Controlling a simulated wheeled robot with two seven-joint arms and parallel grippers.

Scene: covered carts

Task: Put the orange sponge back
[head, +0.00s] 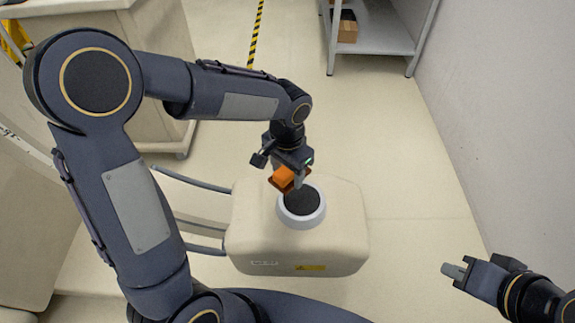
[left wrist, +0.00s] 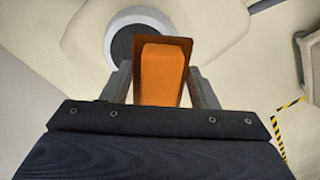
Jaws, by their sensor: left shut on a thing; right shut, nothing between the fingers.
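The orange sponge (head: 284,177) is between the fingers of my left gripper (head: 290,178), in the air near the middle of the head view. In the left wrist view the orange sponge (left wrist: 160,75) sits between both fingers, with a thin brown layer along its far side and edge. My left gripper is shut on it. My right gripper (head: 453,271) is at the lower right of the head view, shut and empty, far from the sponge. No place for the sponge can be made out for certain.
A beige covered cart (head: 150,45) stands at upper left, with something yellow (head: 14,38) beside it. A grey shelf unit (head: 378,40) at the top holds a brown box (head: 347,31). A pale wall (head: 510,110) bounds the right. Striped tape (head: 256,35) crosses the open floor (head: 400,150).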

